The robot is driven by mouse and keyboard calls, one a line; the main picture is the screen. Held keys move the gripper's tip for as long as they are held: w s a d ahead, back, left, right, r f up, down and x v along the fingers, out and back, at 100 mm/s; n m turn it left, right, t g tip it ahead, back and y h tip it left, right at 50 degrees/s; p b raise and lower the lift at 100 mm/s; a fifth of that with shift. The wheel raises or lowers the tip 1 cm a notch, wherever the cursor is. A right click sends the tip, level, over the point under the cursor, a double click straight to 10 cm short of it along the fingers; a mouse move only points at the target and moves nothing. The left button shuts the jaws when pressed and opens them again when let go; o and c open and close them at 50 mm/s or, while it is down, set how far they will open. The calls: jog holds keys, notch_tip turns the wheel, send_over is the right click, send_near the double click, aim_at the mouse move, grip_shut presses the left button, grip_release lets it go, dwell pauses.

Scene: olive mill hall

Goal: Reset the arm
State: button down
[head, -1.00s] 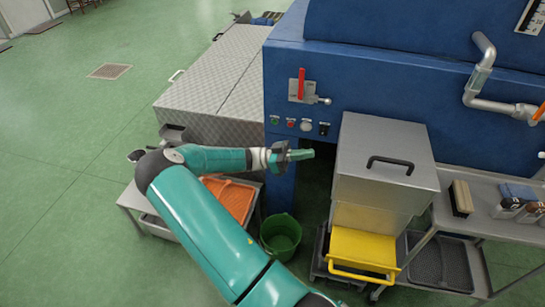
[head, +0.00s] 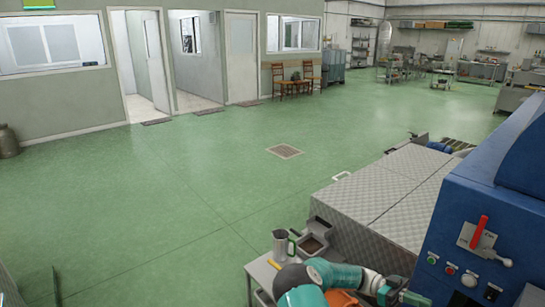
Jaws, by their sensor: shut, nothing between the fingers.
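My teal arm (head: 330,275) enters at the bottom of the head view and reaches to the right. My gripper (head: 412,298) is at the lower right, in front of the blue machine (head: 465,235). Its fingers are shut with nothing between them. The lower part of my arm is cut off by the bottom edge of the picture.
A small table (head: 262,272) beside my arm holds a metal jug (head: 281,247), a grey scoop-like container (head: 313,238) and an orange tray (head: 342,299). A metal-plated cover (head: 375,195) adjoins the machine. Green floor (head: 150,215) lies open to the left.

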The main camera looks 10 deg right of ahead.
jog(key=s+a+r+n+t+y, duration=0.4)
jog(key=a+r+n+t, duration=0.3)
jog(key=a, duration=0.4)
jog(key=s+a+r+n+t+y, duration=0.3)
jog(key=s+a+r+n+t, duration=0.2)
jog(key=a+r+n+t, duration=0.2)
jog(key=s+a+r+n+t+y, duration=0.4)
jog(key=a+r+n+t, duration=0.4)
jog(key=a+n, duration=0.6)
jog(key=shift+s+a+t+y, duration=0.35)
jog(key=shift+a+t, duration=0.2)
jog(key=shift+t, duration=0.45)
jog(key=shift+w+a+r, duration=0.1)
